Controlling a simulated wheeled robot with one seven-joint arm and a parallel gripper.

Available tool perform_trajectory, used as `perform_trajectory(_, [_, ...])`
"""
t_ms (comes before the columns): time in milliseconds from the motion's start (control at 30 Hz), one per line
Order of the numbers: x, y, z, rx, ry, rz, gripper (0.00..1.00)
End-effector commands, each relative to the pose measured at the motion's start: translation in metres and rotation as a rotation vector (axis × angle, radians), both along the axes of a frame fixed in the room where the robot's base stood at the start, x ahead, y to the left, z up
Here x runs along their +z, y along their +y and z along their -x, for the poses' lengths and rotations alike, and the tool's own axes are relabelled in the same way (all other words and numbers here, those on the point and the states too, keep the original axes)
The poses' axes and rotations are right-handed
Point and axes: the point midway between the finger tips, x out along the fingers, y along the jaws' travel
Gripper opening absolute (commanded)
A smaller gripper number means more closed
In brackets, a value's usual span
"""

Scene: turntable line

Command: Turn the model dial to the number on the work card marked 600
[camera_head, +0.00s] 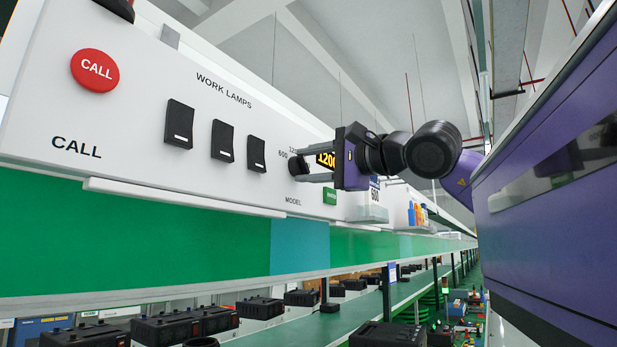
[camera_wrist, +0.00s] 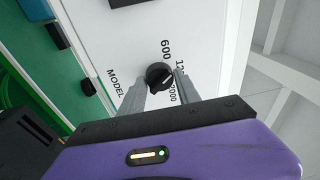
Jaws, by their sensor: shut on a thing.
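The black model dial (camera_wrist: 160,77) sits on a white panel above the word MODEL. Its white mark points toward the side of the 1200 label, partly covered by a finger. The labels 600 and 2000 show beside it. My gripper (camera_wrist: 159,86) is shut on the dial, one finger on each side. In the head view the dial (camera_head: 296,166) is between the fingertips of my gripper (camera_head: 303,164). A card with 600 (camera_head: 375,192) shows beyond my gripper.
Several black work lamp switches (camera_head: 222,141) and a red CALL button (camera_head: 95,70) are to the left on the panel. A ledge (camera_head: 185,198) runs under the switches.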

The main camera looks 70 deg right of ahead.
Motion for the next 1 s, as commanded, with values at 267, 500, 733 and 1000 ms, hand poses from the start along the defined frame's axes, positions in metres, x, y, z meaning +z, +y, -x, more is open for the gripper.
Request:
perform_trajectory(267, [-0.0049, -0.0007, -0.0006, 0.002, 0.064, 0.244, 0.00])
perform_trajectory(500, [-0.0046, -0.0018, -0.0003, 0.003, 0.106, 0.418, 0.00])
perform_trajectory(733, [-0.0044, -0.0023, -0.0002, 0.001, 0.132, 0.526, 0.00])
perform_trajectory(1000, [-0.0045, -0.0024, -0.0003, 0.002, 0.146, 0.577, 0.00])
